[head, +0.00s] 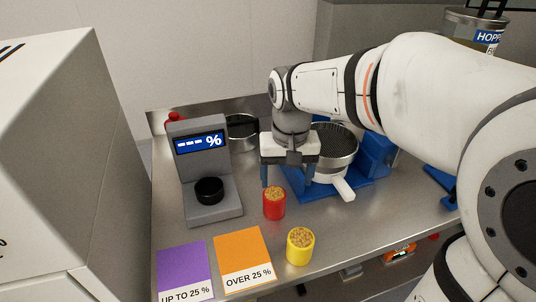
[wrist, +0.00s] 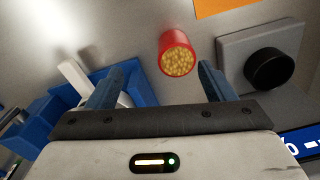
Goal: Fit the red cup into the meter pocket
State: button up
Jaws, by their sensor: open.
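The red cup (head: 274,207), filled with yellow-brown grains, stands upright on the steel table in front of my gripper. My gripper (head: 286,183) is open and empty, with its blue fingers pointing down above and behind the cup. In the wrist view the red cup (wrist: 175,53) lies beyond the fingertips, within their spread but nearer the right finger, and my gripper (wrist: 160,72) does not touch it. The grey meter (head: 221,208) stands left of the cup. Its display reads "--- %". Its black round pocket (head: 208,190) looks unoccupied; its inside is too dark to make out.
A yellow cup (head: 299,249) of grains stands at front right. Purple (head: 183,268) and orange (head: 243,255) cards lie at the front edge. A blue stand with a round sieve (head: 337,145) is behind my gripper. A dark round pan (head: 241,130) sits behind the meter.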

aim_at(275, 194)
jog(key=shift+w+a+f, duration=0.3)
jog(key=shift+w+a, duration=0.25)
jog(key=shift+a, duration=0.25)
jog(key=shift+w+a+f, duration=0.15)
jog(key=shift+a+f, duration=0.05)
jog(key=shift+a, duration=0.1)
notch_tip(275, 194, down, 7)
jog(key=shift+a+f, duration=0.1)
jog(key=shift+f, duration=0.1)
jog(key=shift+c, duration=0.6)
jog(key=c, duration=1)
